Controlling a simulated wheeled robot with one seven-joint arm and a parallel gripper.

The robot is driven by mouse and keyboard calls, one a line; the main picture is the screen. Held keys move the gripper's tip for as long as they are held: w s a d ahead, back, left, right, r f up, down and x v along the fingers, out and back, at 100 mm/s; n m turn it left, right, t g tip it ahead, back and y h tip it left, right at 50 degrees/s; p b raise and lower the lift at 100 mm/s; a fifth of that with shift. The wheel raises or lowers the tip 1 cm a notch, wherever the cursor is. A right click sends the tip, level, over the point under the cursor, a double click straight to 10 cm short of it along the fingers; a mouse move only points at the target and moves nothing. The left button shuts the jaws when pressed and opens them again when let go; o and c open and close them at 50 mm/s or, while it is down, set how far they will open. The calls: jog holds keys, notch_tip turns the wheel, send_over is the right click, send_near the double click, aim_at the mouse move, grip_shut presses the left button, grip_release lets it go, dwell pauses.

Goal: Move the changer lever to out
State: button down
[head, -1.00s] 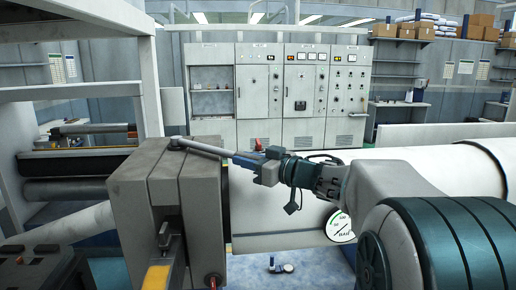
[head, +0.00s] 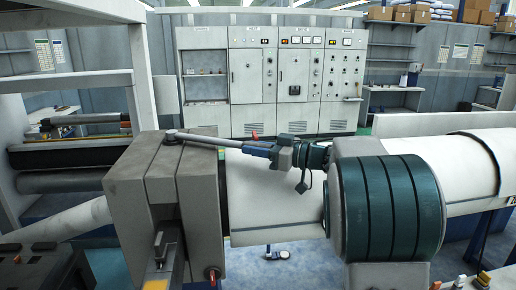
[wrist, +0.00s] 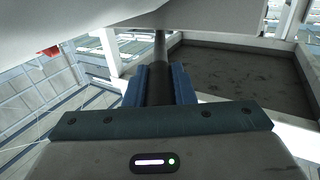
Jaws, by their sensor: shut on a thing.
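The changer lever (head: 205,141) is a grey metal rod on top of the grey machine housing (head: 140,185). It runs from a round pivot at the housing's top to the right, out over the white roll. My gripper (head: 258,151), with blue fingers, is shut on the lever's free end. In the wrist view the dark lever shaft (wrist: 160,60) runs between the two blue fingers of my gripper (wrist: 160,84) and away toward the top. The lever's tip inside the fingers is hidden.
A large white roll (head: 270,200) lies below and behind my arm. Grey control cabinets (head: 290,90) stand at the back. A red-tipped knob (head: 211,275) is low on the housing. A white frame post (head: 142,75) rises at the left.

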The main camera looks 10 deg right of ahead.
jog(key=shift+r, duration=0.2)
jog(key=c, duration=1.2)
grip_release()
jog(key=shift+a, duration=0.1)
jog(key=shift+f, duration=0.1)
jog(key=shift+s+d, duration=0.1)
jog(key=shift+d, duration=0.25)
jog(key=b+v, duration=0.3)
jog(key=v, duration=1)
